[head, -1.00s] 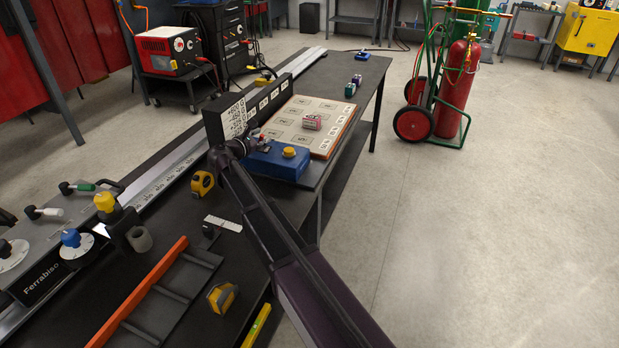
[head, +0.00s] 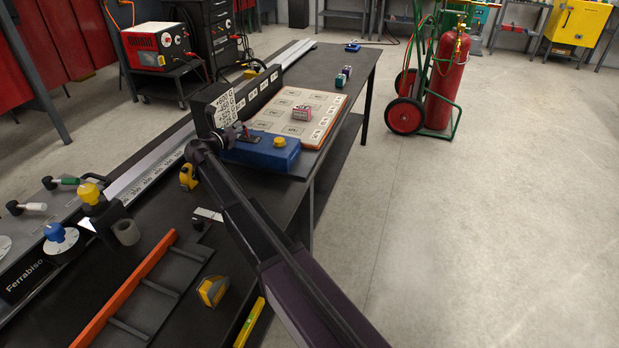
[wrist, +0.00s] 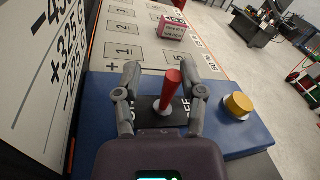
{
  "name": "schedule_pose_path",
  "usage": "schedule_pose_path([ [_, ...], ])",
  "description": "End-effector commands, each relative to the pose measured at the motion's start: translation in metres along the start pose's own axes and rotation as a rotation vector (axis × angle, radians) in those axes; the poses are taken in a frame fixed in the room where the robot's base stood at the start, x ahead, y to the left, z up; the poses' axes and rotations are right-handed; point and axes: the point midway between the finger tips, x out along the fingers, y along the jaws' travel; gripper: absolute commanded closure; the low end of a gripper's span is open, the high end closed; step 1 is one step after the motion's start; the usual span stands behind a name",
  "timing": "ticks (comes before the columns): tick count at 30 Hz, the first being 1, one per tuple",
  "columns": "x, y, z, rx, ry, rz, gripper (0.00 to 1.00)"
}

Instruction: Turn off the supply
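A blue box (head: 262,153) sits on the bench, with a yellow knob (head: 279,142) on its right part. In the wrist view the box (wrist: 98,100) carries a red-handled lever (wrist: 173,88) on a dark base plate. The lever stands up between the two fingers of my gripper (wrist: 165,84). The fingers are apart, one on each side of the lever, with gaps visible. Lettering shows beside the lever base; the right label looks like "OFF", and the left label is mostly hidden by a finger. In the head view my gripper (head: 238,132) is over the left part of the box.
A black panel with white number labels (wrist: 35,60) stands close to the left of my gripper. A numbered board (head: 290,115) with a pink box (head: 302,113) lies beyond the blue box. The floor to the right is open.

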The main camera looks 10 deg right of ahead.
Motion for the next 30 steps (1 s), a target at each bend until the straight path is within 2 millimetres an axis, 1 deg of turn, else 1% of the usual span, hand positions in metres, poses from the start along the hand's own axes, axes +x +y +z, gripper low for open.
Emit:
schedule_pose_path([
  [3,-0.001,0.006,-0.002,-0.083,-0.017,-0.007,0.48],
  [6,-0.018,0.003,0.000,-0.076,-0.016,-0.004,0.48],
  [30,-0.126,0.004,-0.002,-0.072,-0.015,-0.005,0.48],
])
